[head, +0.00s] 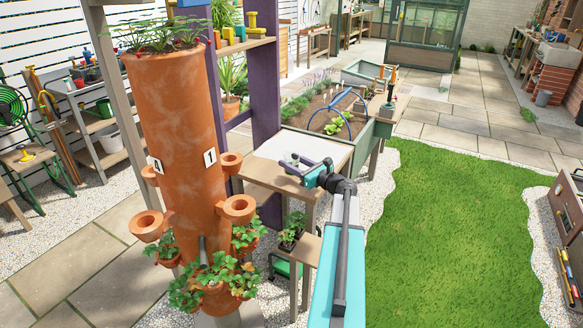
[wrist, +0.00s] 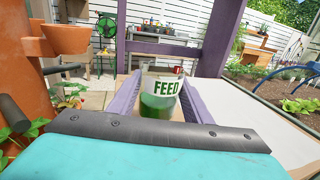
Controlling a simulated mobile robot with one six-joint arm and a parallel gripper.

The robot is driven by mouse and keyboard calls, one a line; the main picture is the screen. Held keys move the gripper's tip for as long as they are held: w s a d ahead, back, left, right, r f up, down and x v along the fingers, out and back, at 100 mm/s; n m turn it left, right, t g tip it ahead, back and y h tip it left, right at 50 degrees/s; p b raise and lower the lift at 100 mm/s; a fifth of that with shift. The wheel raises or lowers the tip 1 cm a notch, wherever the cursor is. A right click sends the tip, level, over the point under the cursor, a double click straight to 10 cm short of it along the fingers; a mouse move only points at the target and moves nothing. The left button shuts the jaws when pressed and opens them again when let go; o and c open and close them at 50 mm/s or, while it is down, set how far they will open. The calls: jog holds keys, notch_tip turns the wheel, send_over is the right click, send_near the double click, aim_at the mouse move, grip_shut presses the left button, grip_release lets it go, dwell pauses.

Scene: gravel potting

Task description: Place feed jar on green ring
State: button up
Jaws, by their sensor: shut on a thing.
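In the head view my gripper (head: 297,162) is over the small wooden table (head: 262,178) beside the terracotta tower; the jar is too small or hidden there to make out. I cannot tell whether the jar touches the tabletop. I cannot make out a green ring in either view.
The tall terracotta planter tower (head: 185,140) with side cups stands close on the left. A purple post (head: 264,110) rises behind the table. A pale panel (head: 300,146) and a raised planter bed (head: 365,140) lie behind and right. Open lawn (head: 460,220) is at right.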

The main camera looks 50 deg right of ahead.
jog(key=s+a+r, duration=0.1)
jog(key=s+a, duration=0.8)
jog(key=s, duration=0.1)
jog(key=shift+r+p, duration=0.3)
jog(key=shift+r, duration=0.05)
dwell(0.7)
jog(key=shift+s+a+p, duration=0.2)
jog(key=shift+s+p, duration=0.05)
jog(key=shift+p, duration=0.7)
jog(key=shift+s+a+p, duration=0.65)
jog(key=shift+s+p, duration=0.1)
jog(key=shift+p, duration=2.4)
